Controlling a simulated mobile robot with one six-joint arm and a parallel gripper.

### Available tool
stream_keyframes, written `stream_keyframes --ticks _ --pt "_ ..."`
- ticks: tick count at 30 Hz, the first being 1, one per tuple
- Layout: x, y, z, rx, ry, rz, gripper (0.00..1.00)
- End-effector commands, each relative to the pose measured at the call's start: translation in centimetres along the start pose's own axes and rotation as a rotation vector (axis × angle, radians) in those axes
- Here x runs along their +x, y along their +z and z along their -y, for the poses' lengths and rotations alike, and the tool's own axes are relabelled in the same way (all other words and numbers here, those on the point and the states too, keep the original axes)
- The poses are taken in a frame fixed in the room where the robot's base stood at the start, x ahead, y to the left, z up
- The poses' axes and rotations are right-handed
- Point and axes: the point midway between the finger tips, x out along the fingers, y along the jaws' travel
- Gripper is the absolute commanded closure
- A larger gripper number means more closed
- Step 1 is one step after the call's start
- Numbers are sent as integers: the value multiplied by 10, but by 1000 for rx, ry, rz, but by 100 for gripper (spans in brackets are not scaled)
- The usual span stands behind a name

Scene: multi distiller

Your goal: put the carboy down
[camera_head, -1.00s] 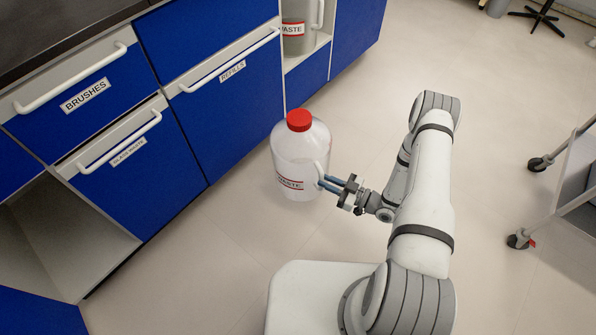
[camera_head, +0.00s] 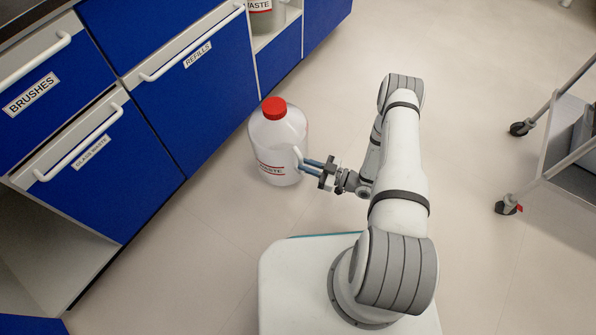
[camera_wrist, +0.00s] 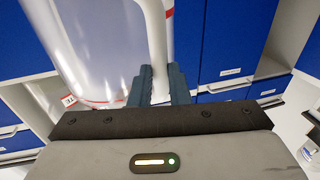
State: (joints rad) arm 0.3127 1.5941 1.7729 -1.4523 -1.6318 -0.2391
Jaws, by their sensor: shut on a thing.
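The carboy (camera_head: 279,146) is a translucent white jug with a red cap and a red-edged label, upright in front of the blue cabinets in the head view. My gripper (camera_head: 303,165) reaches it from the right and is shut on its handle. In the wrist view the two dark fingers (camera_wrist: 160,84) close around the pale handle, and the carboy's clear body (camera_wrist: 95,45) fills the upper left. I cannot tell whether its base touches the floor.
Blue drawers, one labelled REFILLS (camera_head: 198,55), stand left of the carboy. Another waste container (camera_head: 261,18) sits in an open cabinet bay behind. A wheeled cart (camera_head: 560,150) stands at the right. The pale floor (camera_head: 470,70) between is clear.

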Motion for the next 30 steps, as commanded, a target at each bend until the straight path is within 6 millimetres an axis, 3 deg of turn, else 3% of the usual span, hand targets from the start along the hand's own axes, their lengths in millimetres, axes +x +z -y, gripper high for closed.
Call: stream_keyframes --ticks 4,11,12,20,30 --pt "-1 23 0 -2 2 -3 100" --pt "-2 26 0 -2 3 0 100" --pt "-2 28 0 2 3 5 83" --pt "-2 28 0 1 2 3 62" --pt "-8 26 -1 1 6 2 62"
